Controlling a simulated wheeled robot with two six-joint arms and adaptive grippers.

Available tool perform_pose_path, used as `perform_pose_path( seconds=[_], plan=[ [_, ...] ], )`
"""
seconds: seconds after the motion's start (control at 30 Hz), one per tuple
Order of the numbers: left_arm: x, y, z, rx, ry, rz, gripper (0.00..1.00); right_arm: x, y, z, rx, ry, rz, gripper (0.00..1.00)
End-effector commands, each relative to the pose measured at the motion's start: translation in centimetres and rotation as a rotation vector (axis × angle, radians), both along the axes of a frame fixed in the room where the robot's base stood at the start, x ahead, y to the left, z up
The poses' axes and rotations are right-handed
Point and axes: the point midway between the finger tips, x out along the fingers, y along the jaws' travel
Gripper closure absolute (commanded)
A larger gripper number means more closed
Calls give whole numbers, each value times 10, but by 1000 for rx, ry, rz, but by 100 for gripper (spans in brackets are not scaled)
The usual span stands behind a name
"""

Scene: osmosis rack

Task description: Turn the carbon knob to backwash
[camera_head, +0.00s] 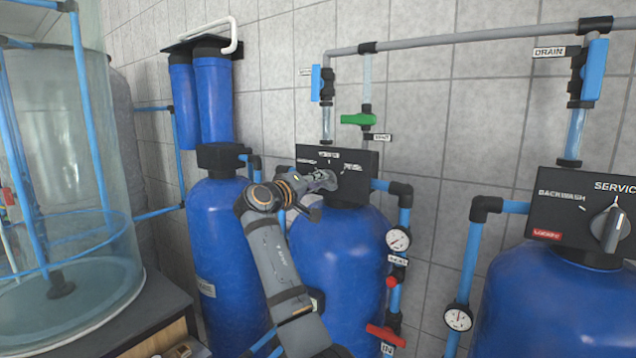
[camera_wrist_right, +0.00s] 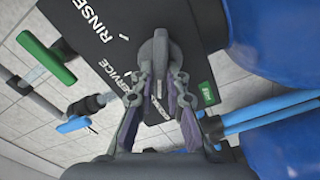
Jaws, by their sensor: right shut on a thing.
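The grey knob (camera_wrist_right: 159,52) sits on the black control head (camera_wrist_right: 100,25) in the right wrist view. The words RINSE and SERVICE are legible on that panel, with a green tag (camera_wrist_right: 207,93) at its edge. My right gripper (camera_wrist_right: 160,78) has one finger on each side of the knob's handle and is shut on it. In the head view my right gripper (camera_head: 328,181) is at the front of the black control head (camera_head: 362,160) on the middle blue tank (camera_head: 340,250), covering the knob there. My left gripper is not in view.
Another blue tank (camera_head: 540,310) with its own SERVICE and BACKWASH knob (camera_head: 609,228) stands at the right. A green valve handle (camera_head: 359,119) is above the middle tank. A gauge (camera_head: 397,239) and red valve (camera_head: 385,335) are on its right pipe. A clear tank (camera_head: 65,200) stands left.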

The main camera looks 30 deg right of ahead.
Motion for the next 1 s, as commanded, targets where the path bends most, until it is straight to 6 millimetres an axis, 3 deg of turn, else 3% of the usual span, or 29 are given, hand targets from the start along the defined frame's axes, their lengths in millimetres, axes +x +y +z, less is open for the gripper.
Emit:
perform_pose_path(
  seconds=[0.03, 0.07, 0.23, 0.57, 0.67, 1.0],
  plan=[
    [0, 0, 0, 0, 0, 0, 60, 0, 0, 0, 0, 2, 1, 100],
    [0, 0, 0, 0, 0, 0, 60, 0, 0, 0, 0, 2, 1, 86],
    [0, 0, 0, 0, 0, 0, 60, 0, 0, 0, 0, 1, 1, 64],
    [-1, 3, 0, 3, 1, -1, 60, -1, 4, 0, 1, -1, 1, 64],
    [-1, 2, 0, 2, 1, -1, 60, -5, 18, -1, 1, -2, 5, 64],
    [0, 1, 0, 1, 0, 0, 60, -36, 91, -1, 4, 0, 4, 64]
  ],
)
